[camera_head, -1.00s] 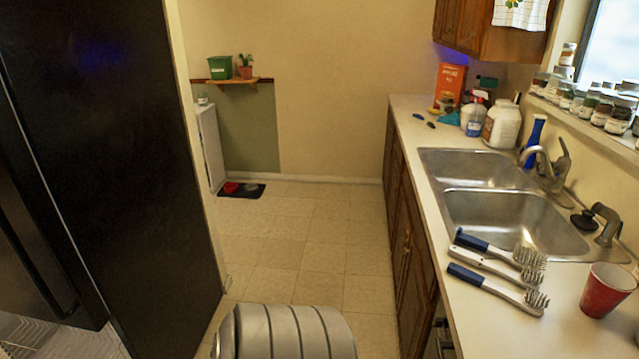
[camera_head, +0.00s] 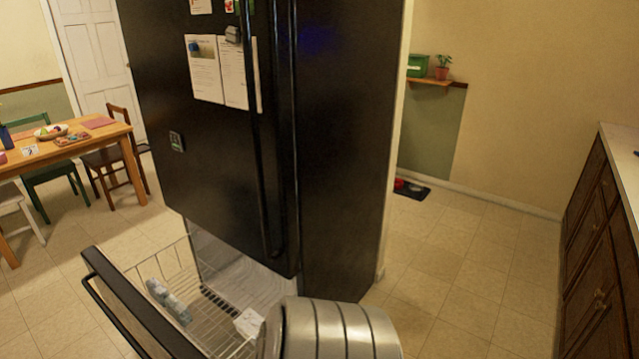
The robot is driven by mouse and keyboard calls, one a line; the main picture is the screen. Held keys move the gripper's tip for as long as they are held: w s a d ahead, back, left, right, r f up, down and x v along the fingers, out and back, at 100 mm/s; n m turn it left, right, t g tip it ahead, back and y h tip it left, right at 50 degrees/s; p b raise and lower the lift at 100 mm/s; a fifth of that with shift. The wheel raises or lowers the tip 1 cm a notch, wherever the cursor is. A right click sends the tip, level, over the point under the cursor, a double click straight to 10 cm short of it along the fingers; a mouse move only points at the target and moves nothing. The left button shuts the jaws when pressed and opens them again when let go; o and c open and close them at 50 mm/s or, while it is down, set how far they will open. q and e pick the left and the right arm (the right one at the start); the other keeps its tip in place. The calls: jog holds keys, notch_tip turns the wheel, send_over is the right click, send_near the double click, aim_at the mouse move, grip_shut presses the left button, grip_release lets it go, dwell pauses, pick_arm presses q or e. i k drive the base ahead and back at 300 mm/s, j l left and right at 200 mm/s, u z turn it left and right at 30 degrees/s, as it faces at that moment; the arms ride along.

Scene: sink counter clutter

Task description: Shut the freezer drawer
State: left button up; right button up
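The black refrigerator (camera_head: 340,150) stands in the middle of the head view. Its freezer drawer (camera_head: 135,305) at the bottom is pulled out toward the lower left. The drawer's black front panel has a bar handle along its outer side. Inside, a white wire basket (camera_head: 180,262) holds a grey-blue package (camera_head: 168,300) and a white package (camera_head: 248,322). A rounded silver ribbed part at the bottom centre, which looks like mine, hides the near right part of the drawer. Neither of my grippers is in view.
A wooden dining table (camera_head: 88,140) with chairs stands at the far left. Wooden cabinets (camera_head: 595,260) with a pale counter are on the right. The tiled floor (camera_head: 460,260) between refrigerator and cabinets is clear. A dark mat (camera_head: 412,189) lies at the back.

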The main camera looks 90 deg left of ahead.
aim_at(150, 333)
jog(key=u, duration=2.15)
